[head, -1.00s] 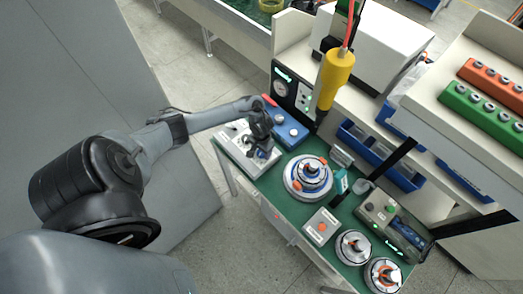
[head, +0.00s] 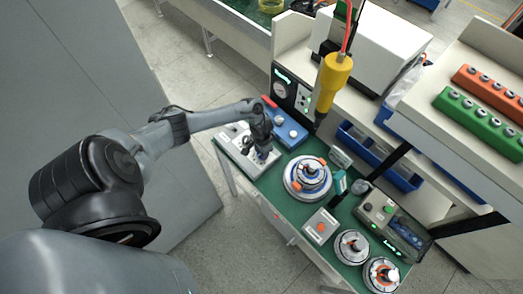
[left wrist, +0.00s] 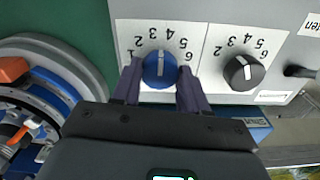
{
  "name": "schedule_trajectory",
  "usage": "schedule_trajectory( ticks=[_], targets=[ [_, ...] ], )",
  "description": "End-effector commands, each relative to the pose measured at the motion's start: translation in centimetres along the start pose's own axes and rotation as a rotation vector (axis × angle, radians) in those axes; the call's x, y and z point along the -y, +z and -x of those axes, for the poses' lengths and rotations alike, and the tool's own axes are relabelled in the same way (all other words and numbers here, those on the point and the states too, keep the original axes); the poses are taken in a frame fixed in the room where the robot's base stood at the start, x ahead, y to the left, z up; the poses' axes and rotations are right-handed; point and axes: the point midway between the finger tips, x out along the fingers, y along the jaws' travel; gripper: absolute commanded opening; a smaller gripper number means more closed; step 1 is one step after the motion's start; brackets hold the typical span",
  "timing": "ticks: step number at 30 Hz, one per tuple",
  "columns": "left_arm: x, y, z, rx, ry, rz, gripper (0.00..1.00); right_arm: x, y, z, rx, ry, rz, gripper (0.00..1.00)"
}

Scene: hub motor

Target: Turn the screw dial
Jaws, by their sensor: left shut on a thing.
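The blue dial (left wrist: 159,69) sits on a white scale with numbers on a grey control box, in the left wrist view. My left gripper (left wrist: 160,82) is shut on it, with a dark finger on each side of the knob. Its white pointer line points up, near the 3 and 4. A black dial (left wrist: 243,73) with its own scale sits to its right. In the head view the control box (head: 229,144) stands at the left end of the green table, with my left gripper (head: 263,154) over it, hiding the dial. My right gripper is not in view.
A blue box (head: 291,133) stands behind the control box. A motor hub (head: 308,176) with blue rings stands close to the right and also shows in the left wrist view (left wrist: 50,95). A yellow hanging tool (head: 333,80) hangs above the table's back.

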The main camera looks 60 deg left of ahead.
Motion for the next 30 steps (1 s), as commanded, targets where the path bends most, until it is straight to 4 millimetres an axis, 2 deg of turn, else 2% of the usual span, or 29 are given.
schedule_trajectory(
  ticks=[12,28,29,30],
  targets=[
    [0.0,0.0,0.05,0.0,0.0,-0.215,0.13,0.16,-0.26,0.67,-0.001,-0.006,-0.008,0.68],
    [-0.01,-0.01,0.02,0.0,0.001,-0.248,0.13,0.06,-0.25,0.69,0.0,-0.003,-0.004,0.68],
    [-0.01,-0.01,0.02,0.0,0.001,-0.248,0.45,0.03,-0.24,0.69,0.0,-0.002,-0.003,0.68],
    [-0.01,-0.01,0.02,0.0,0.001,-0.248,0.51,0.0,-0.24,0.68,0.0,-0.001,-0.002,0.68]
  ],
)
